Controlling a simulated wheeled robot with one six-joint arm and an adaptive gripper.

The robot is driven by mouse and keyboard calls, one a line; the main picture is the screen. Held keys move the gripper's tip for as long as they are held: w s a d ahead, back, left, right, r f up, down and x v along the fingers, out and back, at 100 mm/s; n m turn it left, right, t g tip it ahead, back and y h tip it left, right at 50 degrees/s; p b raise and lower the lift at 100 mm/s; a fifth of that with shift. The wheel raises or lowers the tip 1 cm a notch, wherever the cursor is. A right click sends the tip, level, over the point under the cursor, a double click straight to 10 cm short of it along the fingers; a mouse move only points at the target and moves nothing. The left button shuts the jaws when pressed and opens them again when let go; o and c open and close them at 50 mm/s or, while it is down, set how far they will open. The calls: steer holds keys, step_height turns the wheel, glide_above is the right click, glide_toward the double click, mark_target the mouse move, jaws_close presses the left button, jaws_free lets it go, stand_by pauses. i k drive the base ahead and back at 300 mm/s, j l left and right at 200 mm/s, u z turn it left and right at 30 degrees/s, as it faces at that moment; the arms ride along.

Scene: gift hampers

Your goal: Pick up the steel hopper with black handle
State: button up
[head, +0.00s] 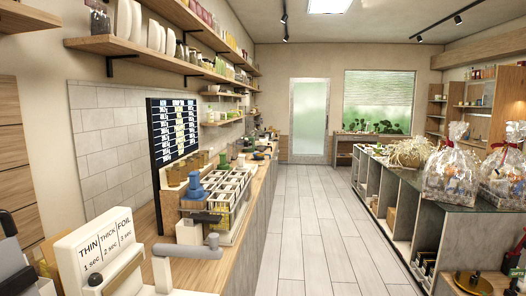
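I cannot make out a steel hopper with a black handle in the head view. Small items are crowded on the left counter (206,272), and those farther back are too small to tell apart. My gripper is not recognisable in this view. A dark and white shape at the lower left edge is cut off, and I cannot tell what it is.
A white sealer (100,250) marked THIN, THICK, FOIL stands at the front left. Behind it is a divided rack (232,190). Wrapped hampers (450,172) stand on the right shelf unit (425,200). The tiled aisle (308,230) between is clear, leading to a glass door (309,118).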

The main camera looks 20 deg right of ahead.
mark_target(262, 149)
steer(key=i+l+z, duration=0.25)
steer(key=i, duration=0.15)
steer(key=i+z, duration=0.45)
steer(key=i, duration=4.75)
steer(key=i+u, duration=0.1)
steer(key=i, duration=0.8)
steer(key=i+l, duration=0.2)
steer(key=i, duration=0.65)
steer(key=j+u, duration=0.05)
